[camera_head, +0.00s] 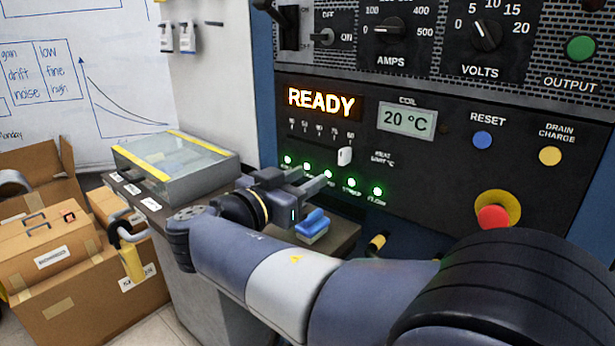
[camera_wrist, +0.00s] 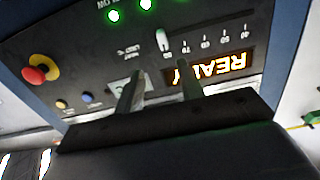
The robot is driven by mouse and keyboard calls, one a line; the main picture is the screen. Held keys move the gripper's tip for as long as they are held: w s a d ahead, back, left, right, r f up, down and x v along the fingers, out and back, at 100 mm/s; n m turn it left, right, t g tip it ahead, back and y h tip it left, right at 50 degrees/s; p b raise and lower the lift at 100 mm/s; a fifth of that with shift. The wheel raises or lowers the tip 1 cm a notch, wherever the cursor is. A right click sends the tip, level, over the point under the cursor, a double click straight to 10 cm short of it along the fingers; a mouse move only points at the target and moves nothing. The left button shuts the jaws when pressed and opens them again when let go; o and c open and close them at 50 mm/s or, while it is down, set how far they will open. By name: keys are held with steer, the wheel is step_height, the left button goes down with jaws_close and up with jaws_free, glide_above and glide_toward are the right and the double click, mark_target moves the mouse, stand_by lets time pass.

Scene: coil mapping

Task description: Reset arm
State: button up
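My arm reaches across the head view from the lower right toward the control panel (camera_head: 430,160). My gripper (camera_head: 310,180) is in front of the lower left of the panel, below the white slider (camera_head: 345,156) and near the row of green lights. In the wrist view, the panel appears upside down, and the two fingers of my gripper (camera_wrist: 160,85) stand apart with only panel between them. The gripper is open and empty. The panel display (camera_head: 320,102) reads READY, and the coil screen (camera_head: 408,121) reads 20 °C. I cannot tell whether the fingertips touch the panel.
A blue-topped object (camera_head: 312,224) rests on the bench just below my gripper. A clear-lidded case (camera_head: 175,160) with yellow edges is to its left. Cardboard boxes (camera_head: 60,255) and a yellow padlock (camera_head: 131,262) are at left. A red emergency button (camera_head: 494,217) is at right.

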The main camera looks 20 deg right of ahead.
mark_target(340, 156)
steer(key=x, duration=1)
steer(key=shift+w+d+b, duration=0.2)
steer(key=shift+d+b, duration=0.1)
steer(key=shift+w+r, duration=0.1)
steer(key=shift+w, duration=0.1)
steer(key=shift+w+a+p, duration=0.15)
steer(key=shift+a+p, duration=0.05)
steer(key=shift+p, duration=0.15)
